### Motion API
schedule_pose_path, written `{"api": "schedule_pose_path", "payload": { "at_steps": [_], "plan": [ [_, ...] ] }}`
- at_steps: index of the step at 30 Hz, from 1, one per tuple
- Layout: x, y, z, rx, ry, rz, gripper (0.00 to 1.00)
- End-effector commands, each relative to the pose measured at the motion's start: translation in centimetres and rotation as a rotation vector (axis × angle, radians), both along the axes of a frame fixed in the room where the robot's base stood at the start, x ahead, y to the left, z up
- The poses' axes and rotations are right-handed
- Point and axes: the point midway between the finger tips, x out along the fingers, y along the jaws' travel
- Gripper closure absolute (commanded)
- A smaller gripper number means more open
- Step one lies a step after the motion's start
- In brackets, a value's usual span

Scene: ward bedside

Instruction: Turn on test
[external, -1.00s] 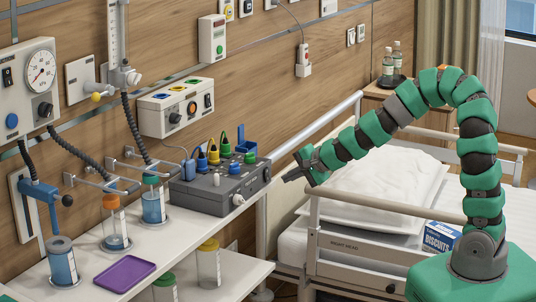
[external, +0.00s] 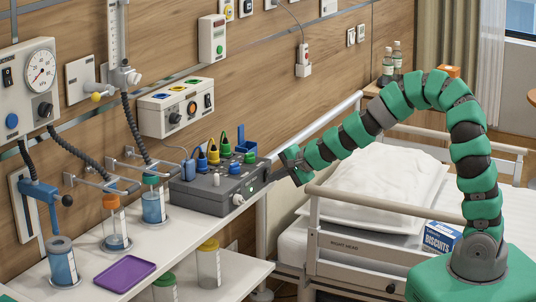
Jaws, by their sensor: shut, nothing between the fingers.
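A grey control box (external: 212,196) stands on the white shelf, with coloured probes, small coloured knobs and a white knob on its top and sockets on its right-hand face. My gripper (external: 270,161) is shut and empty, its tips close to the right end of the box. I cannot tell whether they touch it. A label reading "test" is not legible in this view, so I cannot tell which control bears it. The fingers partly hide the right end of the box.
A wall box with dials and a switch (external: 176,108) hangs above the shelf. Jars (external: 153,203), a purple tray (external: 125,273) and a gauge panel (external: 29,91) are to the left. The bed rail (external: 370,200) lies below my arm.

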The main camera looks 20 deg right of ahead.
Motion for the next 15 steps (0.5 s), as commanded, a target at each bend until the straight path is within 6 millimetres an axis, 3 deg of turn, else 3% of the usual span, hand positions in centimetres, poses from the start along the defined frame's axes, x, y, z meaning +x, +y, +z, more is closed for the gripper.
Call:
{"api": "schedule_pose_path", "payload": {
  "at_steps": [15],
  "plan": [
    [0.0,0.0,1.2,0.000,-0.001,0.001,1.00]
  ]
}}
